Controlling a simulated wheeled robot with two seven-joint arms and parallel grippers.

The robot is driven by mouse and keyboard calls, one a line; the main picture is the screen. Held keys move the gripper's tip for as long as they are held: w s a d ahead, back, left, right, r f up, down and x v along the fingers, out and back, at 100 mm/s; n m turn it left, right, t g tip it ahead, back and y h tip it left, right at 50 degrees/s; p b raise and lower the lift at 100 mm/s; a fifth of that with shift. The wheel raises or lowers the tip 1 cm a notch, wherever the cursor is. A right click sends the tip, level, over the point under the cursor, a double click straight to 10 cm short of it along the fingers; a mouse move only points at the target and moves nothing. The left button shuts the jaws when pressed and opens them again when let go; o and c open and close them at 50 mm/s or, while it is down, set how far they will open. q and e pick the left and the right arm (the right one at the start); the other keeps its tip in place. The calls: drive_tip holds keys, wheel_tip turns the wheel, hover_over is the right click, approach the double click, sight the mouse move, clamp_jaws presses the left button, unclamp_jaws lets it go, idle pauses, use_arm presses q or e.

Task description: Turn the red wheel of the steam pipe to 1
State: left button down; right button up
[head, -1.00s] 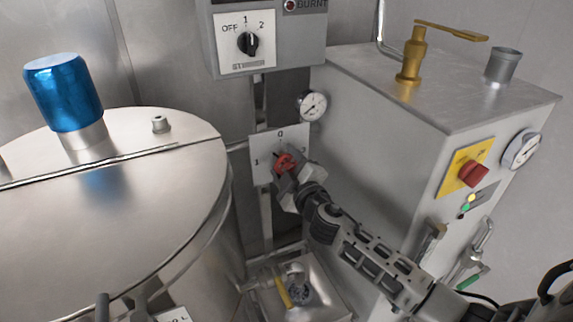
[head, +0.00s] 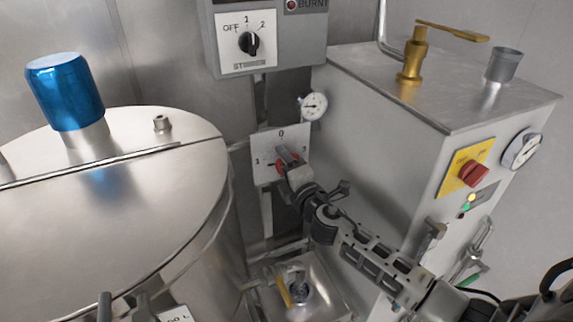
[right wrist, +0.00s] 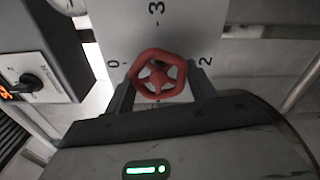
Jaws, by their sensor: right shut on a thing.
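The red wheel (head: 284,168) of the steam pipe sits in front of a white dial plate (head: 262,143). In the head view the plate reads 0 at the top, 1 at the left and 3 at the right. My right gripper (head: 287,160) is shut on the wheel and partly covers it. In the right wrist view the red wheel (right wrist: 158,75) is between the two fingers, with 0 at left, 3 above and 2 at right. A wheel pointer cannot be made out. My left gripper is not in view.
A steel tank with a blue cap (head: 64,92) stands at left. A grey cabinet (head: 440,95) with a gold lever (head: 411,58) and red knob (head: 473,173) stands at right. A pressure gauge (head: 313,106) is close above the wheel. A switch box (head: 270,35) hangs above.

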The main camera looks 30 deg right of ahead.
drive_tip(key=shift+n, duration=0.4)
drive_tip(key=o, duration=1)
use_arm(q)
drive_tip(key=b, duration=0.1)
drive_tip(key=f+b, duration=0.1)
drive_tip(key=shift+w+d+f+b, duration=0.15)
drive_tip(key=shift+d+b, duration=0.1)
drive_tip(key=shift+b, duration=0.15)
use_arm(e)
drive_tip(key=s, duration=1)
drive_tip(key=s+a, duration=0.1)
drive_tip(key=s, duration=0.5)
drive_tip(key=shift+w, duration=0.1)
